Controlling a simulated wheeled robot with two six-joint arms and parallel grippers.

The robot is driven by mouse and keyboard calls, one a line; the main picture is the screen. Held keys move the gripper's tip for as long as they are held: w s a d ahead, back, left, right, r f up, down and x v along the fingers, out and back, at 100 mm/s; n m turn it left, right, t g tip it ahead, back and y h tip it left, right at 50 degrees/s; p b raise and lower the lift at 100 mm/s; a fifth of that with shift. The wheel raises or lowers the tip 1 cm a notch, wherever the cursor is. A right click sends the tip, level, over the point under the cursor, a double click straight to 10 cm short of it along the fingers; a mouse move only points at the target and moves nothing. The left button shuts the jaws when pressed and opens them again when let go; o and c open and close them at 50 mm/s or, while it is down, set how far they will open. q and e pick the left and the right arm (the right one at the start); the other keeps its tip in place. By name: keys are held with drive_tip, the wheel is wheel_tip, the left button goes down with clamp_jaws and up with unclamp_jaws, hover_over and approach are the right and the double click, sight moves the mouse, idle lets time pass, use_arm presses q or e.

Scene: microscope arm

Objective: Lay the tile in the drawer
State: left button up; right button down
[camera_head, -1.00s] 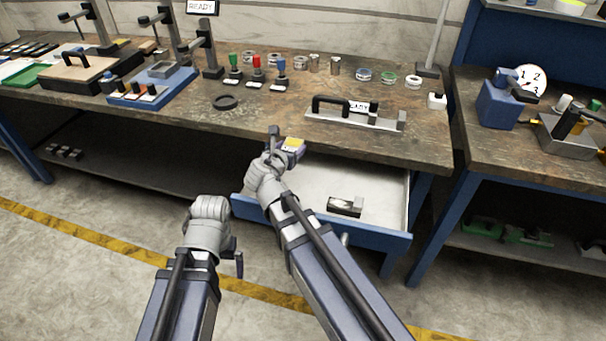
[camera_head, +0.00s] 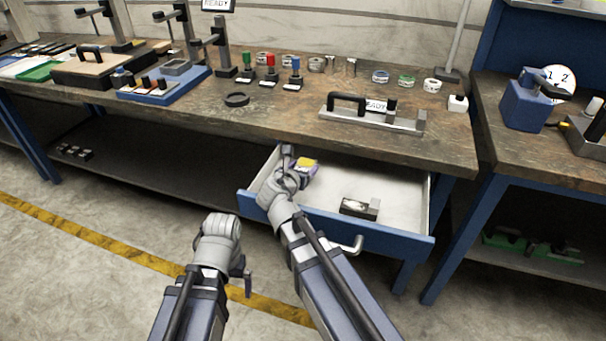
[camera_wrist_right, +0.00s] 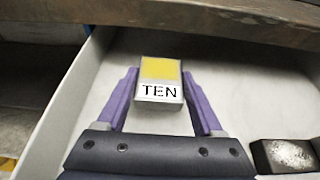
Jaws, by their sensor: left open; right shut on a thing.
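The tile (camera_head: 307,164) is a small block with a yellow top patch; in the right wrist view the tile (camera_wrist_right: 160,80) shows "TEN" on a white face. My right gripper (camera_wrist_right: 159,88) has its two purple fingers on either side of the tile and is shut on it. In the head view my right gripper (camera_head: 297,167) is over the left part of the open drawer (camera_head: 405,205). Whether the tile touches the drawer floor cannot be told. My left gripper (camera_head: 245,276) hangs in front of the bench, left of the drawer, open and away from the tile.
A dark metal block (camera_head: 359,207) lies in the drawer, right of the tile; it also shows in the wrist view (camera_wrist_right: 288,155). The bench top (camera_head: 300,118) overhangs the drawer's back. Drawer floor between tile and block is clear.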

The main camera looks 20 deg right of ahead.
use_arm(q)
drive_tip(key=shift+f+b, duration=0.35)
drive_tip(key=shift+f, duration=0.1)
use_arm(e)
drive_tip(key=shift+f, duration=0.45)
use_arm(q)
drive_tip(key=shift+f, duration=0.15)
use_arm(e)
drive_tip(key=shift+f, duration=0.1)
drive_tip(key=shift+c, duration=0.2)
unclamp_jaws()
